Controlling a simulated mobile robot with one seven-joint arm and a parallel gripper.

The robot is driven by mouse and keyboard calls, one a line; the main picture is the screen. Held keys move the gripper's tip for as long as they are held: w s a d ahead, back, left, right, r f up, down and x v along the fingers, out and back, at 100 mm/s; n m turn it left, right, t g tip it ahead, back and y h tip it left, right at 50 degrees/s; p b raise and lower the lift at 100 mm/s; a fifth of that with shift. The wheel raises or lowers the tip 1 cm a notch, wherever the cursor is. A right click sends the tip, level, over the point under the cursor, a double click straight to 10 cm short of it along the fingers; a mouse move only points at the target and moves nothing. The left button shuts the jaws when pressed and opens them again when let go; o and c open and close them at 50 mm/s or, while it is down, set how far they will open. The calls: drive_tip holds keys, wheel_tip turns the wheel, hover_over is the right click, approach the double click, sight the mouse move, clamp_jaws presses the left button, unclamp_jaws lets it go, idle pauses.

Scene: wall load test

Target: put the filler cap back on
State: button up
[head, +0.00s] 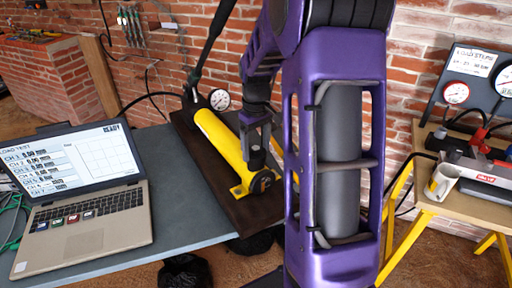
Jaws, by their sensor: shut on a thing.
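The yellow hand pump (217,141) lies on a dark board at the edge of the grey table, its near end towards me. A black round end piece (263,182) shows at its near end. My gripper (257,150) points down just above that end and is shut on a small dark thing, which looks like the filler cap (257,159). The filler opening is not clearly visible. I cannot tell whether the cap touches the pump.
An open laptop (82,190) stands on the grey table (185,215) at left. A gauge (219,99) stands behind the pump. My purple arm covers the middle right. A brick wall closes the back.

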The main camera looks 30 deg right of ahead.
idle(0.4)
drive_tip(key=o, duration=1.3)
drive_tip(key=shift+c, duration=0.2)
drive_tip(key=shift+r+p, duration=2.9)
drive_tip(key=shift+r, duration=0.6)
drive_tip(key=shift+c, duration=0.3)
clamp_jaws()
